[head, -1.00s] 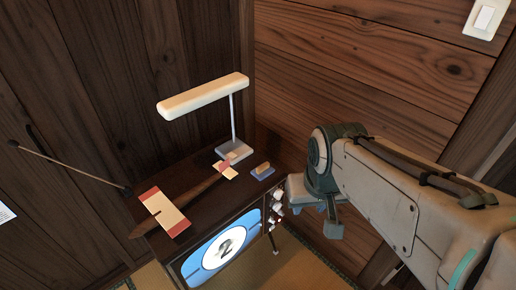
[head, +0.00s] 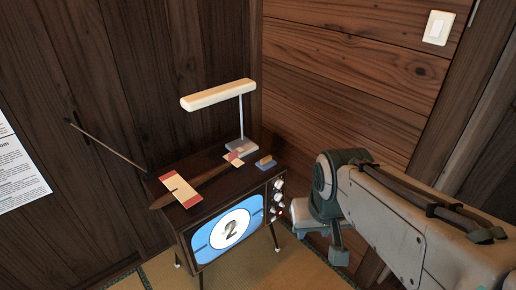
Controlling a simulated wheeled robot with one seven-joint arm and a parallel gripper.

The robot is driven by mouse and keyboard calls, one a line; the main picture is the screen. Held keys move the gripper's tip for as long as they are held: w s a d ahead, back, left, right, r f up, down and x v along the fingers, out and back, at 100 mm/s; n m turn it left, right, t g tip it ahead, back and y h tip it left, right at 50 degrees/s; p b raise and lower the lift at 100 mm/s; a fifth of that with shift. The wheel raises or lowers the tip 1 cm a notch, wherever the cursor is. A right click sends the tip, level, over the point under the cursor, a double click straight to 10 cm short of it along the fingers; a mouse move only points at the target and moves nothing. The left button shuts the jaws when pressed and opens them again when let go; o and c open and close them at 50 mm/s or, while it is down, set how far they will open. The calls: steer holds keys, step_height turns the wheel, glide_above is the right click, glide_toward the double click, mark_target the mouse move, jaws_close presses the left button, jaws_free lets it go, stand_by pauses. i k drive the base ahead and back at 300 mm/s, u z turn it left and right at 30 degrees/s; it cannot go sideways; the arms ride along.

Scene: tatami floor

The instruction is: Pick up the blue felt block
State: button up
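The blue felt block (head: 266,166) is small, with a tan top piece over a blue base. It lies flat on top of the old television set (head: 205,219), near its right back corner and beside the lamp foot. My gripper (head: 325,240) is at the lower end of my arm, to the right of the television and apart from the block.
A desk lamp (head: 218,95) stands behind the block, its head overhanging the television. An antenna (head: 105,145) sticks out left. Wooden walls close in behind and right.

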mark_target(266, 163)
steer(key=u, duration=0.2)
steer(key=i, duration=1.15)
steer(key=z, duration=0.25)
